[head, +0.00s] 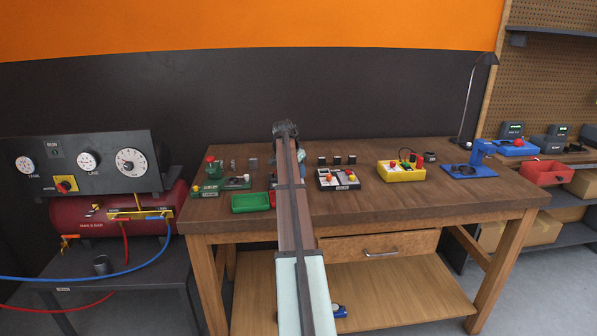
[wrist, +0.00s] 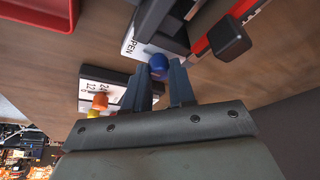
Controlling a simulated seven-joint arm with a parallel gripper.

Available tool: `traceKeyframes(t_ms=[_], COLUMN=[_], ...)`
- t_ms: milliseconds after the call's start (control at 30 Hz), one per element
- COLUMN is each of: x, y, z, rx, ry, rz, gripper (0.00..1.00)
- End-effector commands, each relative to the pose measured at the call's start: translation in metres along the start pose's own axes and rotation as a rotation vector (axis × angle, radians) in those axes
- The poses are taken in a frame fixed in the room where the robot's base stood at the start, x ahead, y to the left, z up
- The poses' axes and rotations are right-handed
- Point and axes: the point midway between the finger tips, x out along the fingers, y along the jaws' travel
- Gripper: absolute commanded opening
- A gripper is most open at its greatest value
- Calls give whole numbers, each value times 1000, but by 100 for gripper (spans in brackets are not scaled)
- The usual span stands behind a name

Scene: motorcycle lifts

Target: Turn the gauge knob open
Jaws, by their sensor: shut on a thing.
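In the wrist view, a round blue knob (wrist: 158,62) sits beside a white plate (wrist: 134,48) whose visible letters read "PEN"; the rest is covered. My gripper (wrist: 159,70) has its two dark fingers shut on the blue knob, one on each side. The knob's base and its exact turn angle are partly hidden. In the head view, my arm reaches over the workbench (head: 400,206) and covers the knob and the fingers.
A black box with a white number label and an orange knob (wrist: 99,102) lies close left of my fingers. A dark block (wrist: 229,40) on a red part is close on the right. A green tray (head: 250,203), a yellow box (head: 401,174) and a blue stand (head: 470,168) share the bench.

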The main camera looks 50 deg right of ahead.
Motion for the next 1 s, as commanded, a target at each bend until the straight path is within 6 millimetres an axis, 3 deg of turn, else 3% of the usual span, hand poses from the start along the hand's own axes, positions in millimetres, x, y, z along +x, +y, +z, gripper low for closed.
traceKeyframes(t_ms=[667, 700, 1000], x=[0, 0, 0], y=[0, 0, 0], z=[0, 0, 0], rx=[-77, -76, -76], ry=[-1, -1, 0], rz=[-32, -32, -33], gripper=[0, 26, 50])
